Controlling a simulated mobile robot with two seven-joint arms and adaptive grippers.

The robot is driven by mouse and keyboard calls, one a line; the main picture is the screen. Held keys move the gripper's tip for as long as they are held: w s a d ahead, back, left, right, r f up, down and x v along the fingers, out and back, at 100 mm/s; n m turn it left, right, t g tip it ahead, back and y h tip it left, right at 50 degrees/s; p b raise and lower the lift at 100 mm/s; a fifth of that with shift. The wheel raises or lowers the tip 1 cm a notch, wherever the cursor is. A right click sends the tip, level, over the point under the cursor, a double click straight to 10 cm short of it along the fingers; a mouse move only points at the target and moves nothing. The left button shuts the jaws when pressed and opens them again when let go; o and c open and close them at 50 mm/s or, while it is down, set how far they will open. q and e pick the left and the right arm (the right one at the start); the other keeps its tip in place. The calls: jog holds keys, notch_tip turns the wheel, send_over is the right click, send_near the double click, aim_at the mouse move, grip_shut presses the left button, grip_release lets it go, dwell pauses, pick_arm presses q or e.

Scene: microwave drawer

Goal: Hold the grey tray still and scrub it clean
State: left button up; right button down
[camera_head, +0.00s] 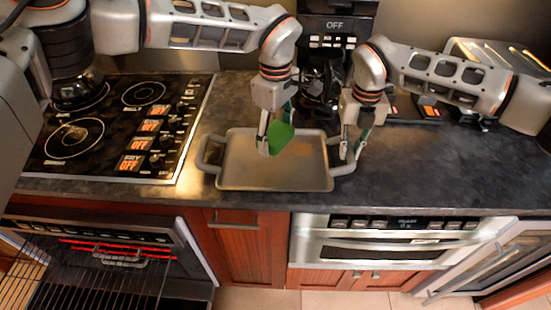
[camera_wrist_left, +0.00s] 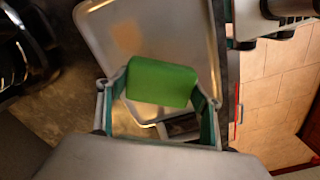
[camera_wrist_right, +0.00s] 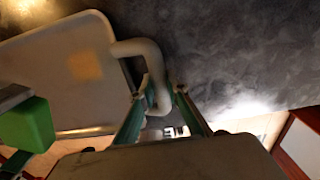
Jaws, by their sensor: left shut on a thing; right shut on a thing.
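The grey tray (camera_head: 240,176) lies on the dark counter, with a loop handle at each side. A brownish stain (camera_head: 298,149) shows on its surface; it also shows in the left wrist view (camera_wrist_left: 126,38) and the right wrist view (camera_wrist_right: 85,66). My left gripper (camera_head: 268,142) is shut on a green sponge (camera_head: 280,136) over the middle of the tray, left of the stain. I cannot tell whether the sponge touches the tray. My right gripper (camera_head: 350,152) is shut on the tray's right handle (camera_wrist_right: 152,75). The stain may be partly hidden behind the sponge.
A black cooktop (camera_head: 120,120) with lit displays is left of the tray. A black appliance (camera_head: 325,80) stands behind it. A toaster (camera_head: 500,60) is at the back right. The counter (camera_head: 440,165) right of the tray is clear.

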pick_arm(q)
jog(key=shift+a, duration=4.55)
jog(key=shift+d, duration=0.1)
send_over(290, 150)
jog(key=shift+f, duration=0.15)
jog(key=shift+f, duration=2.55)
jog(key=shift+f, duration=0.65)
